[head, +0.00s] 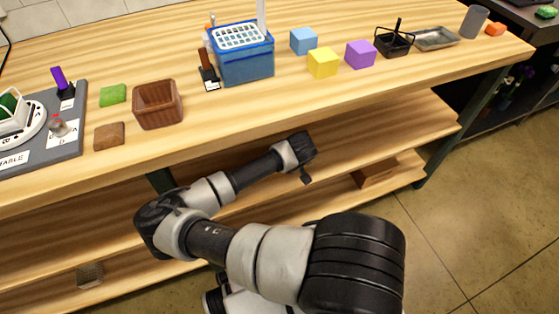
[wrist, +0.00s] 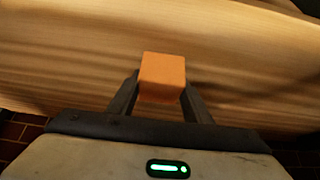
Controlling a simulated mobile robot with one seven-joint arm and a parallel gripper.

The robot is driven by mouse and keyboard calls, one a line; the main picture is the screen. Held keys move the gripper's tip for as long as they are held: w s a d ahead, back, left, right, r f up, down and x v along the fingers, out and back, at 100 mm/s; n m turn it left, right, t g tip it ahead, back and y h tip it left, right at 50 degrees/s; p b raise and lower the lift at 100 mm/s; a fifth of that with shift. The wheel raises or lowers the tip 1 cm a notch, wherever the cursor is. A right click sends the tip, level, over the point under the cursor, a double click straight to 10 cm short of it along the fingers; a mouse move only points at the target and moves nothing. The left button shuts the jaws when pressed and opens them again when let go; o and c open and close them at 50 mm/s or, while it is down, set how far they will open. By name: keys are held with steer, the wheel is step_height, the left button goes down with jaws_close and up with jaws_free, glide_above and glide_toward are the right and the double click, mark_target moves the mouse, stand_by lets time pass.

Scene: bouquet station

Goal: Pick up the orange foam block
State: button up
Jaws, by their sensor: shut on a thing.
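The orange foam block (wrist: 162,76) is between the two dark fingers of my gripper (wrist: 160,95) in the wrist view. My gripper is shut on it, with the block's top and near faces showing. Pale wood fills the view behind the block; I cannot tell whether the block touches it. In the head view my arm reaches toward the lower shelves below the bench top, and the gripper's fingers and the held block are hidden there.
On the bench top (head: 330,95) stand a blue basket (head: 246,68), a brown basket (head: 158,104), blue (head: 303,40), yellow (head: 323,62) and purple (head: 361,54) blocks, and a black caddy (head: 394,43). A small orange item (head: 495,28) lies far right. A wooden piece (head: 375,174) is on a lower shelf.

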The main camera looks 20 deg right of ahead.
step_height(320, 180, up, 2)
steer(key=s+p, duration=0.2)
steer(key=s, duration=1.6)
steer(key=shift+f, duration=0.15)
